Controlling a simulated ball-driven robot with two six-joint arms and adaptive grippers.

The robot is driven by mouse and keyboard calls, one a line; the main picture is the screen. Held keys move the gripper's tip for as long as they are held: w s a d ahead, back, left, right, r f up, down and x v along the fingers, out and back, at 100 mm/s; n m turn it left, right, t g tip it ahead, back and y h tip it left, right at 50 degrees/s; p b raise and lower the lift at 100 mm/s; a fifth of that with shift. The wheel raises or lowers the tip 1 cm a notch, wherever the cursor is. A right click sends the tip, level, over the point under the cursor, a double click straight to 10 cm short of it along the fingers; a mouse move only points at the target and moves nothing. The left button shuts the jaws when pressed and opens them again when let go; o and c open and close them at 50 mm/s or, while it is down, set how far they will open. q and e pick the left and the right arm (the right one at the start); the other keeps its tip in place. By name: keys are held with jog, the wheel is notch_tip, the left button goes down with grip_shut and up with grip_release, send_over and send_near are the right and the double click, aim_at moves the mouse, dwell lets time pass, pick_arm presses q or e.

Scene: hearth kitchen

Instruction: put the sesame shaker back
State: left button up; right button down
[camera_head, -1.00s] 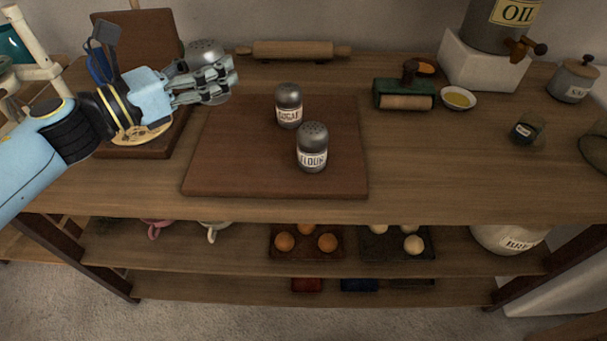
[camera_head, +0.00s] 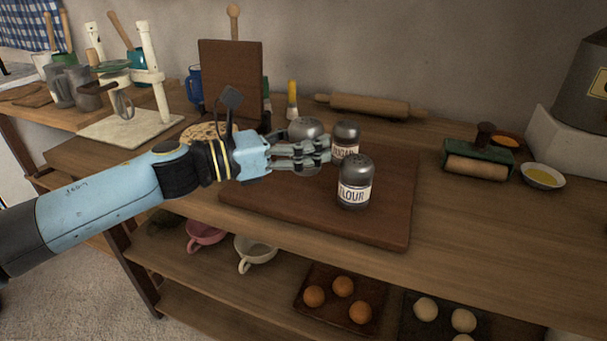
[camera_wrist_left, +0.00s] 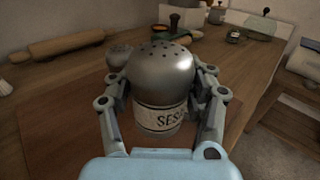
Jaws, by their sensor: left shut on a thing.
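The sesame shaker (camera_wrist_left: 160,85) has a domed metal top with holes and a white label reading "SES". It fills the middle of the left wrist view, between the fingers of my left gripper (camera_wrist_left: 160,110), which is shut on it. In the head view my left gripper (camera_head: 322,152) reaches in from the left over the cutting board, and the shaker's grey top (camera_head: 305,128) shows behind its fingers. The sugar shaker (camera_head: 346,138) and the flour shaker (camera_head: 355,183) stand upright on the board, just right of the gripper. My right gripper is not in view.
The brown cutting board (camera_head: 385,225) lies on the wooden counter. A rolling pin (camera_head: 370,106) lies behind it. A green roller tool (camera_head: 478,160) and a small bowl (camera_head: 542,176) are at right. Cups and egg trays sit on the shelf below.

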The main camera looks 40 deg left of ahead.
pick_arm(q)
jog(key=shift+w+a+f, duration=0.2)
jog(key=shift+a+f, duration=0.1)
jog(key=shift+a, duration=0.15)
jog(key=shift+w+a+f, duration=0.2)
jog(key=shift+a+f, duration=0.1)
jog(key=shift+a, duration=0.15)
jog(key=shift+a+f, duration=0.1)
jog(key=shift+f, duration=0.2)
jog(key=shift+f+b, duration=0.3)
jog(key=shift+f, duration=1.4)
jog(key=shift+f, duration=0.1)
jog(key=o, duration=1.4)
jog(key=shift+c, duration=0.2)
